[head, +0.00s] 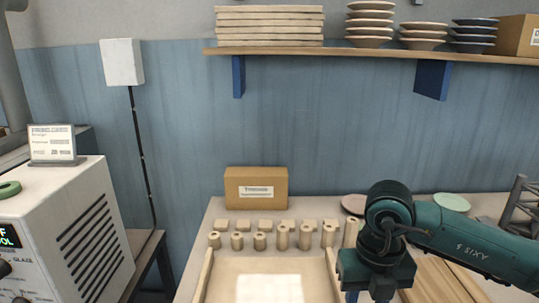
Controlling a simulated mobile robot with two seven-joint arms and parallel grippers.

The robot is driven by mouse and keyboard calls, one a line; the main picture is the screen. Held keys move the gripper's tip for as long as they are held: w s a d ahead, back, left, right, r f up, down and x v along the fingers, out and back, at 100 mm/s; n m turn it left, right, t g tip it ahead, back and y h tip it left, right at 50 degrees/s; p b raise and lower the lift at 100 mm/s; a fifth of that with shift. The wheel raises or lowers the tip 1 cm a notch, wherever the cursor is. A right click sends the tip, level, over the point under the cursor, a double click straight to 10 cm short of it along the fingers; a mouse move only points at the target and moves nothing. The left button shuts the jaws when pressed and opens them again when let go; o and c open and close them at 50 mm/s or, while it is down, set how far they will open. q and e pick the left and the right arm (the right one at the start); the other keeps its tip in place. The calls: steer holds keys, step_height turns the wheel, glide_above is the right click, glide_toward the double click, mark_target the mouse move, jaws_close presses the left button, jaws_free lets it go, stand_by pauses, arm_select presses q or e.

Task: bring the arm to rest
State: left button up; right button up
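My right arm, dark teal, comes in from the right in the head view. Its wrist bends down over the table, and my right gripper (368,296) points down at the bottom edge of the picture. Its fingers are mostly cut off by the frame, so I cannot tell whether they are open or hold anything. My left gripper is not in view. A pale green plate (451,202) lies on the table beyond the forearm.
Several small cylinders (260,241) and blocks stand behind a wooden-edged tray (207,270). A cardboard box (256,188) stands behind them. A dark rack (522,205) is at right. A white machine (60,225) stands at left. A shelf (330,53) holds boards and bowls.

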steer(key=s+a+f+n+g+y, duration=0.1)
steer(key=s+a+g+y, duration=0.1)
steer(key=s+a+y, duration=0.35)
steer(key=s+a+f+n+g+y, duration=0.1)
steer(key=s+a+g+y, duration=0.15)
steer(key=a, duration=0.55)
steer(key=s+a+r+m+t+y, duration=0.1)
steer(key=a+r+m+t+y, duration=0.1)
steer(key=a+r+m+y, duration=0.8)
steer(key=w+d+f+m+t+h, duration=0.35)
steer(key=d+f+m+t, duration=0.3)
steer(key=m+t, duration=0.3)
steer(key=w+d+f+m+t+h, duration=0.3)
steer(key=w+d+f+m+t, duration=0.3)
steer(key=m+t, duration=0.35)
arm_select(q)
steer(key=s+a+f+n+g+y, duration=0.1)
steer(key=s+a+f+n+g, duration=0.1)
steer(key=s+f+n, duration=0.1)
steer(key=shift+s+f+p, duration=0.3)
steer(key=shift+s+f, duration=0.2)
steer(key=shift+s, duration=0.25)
arm_select(e)
steer(key=s+d+f+m+g+h, duration=0.3)
steer(key=s+f, duration=0.3)
steer(key=f, duration=0.3)
steer(key=s+d+f+m+g+h, duration=0.3)
steer(key=s+d+f+h, duration=0.2)
steer(key=f, duration=0.5)
steer(key=shift+s+d, duration=0.6)
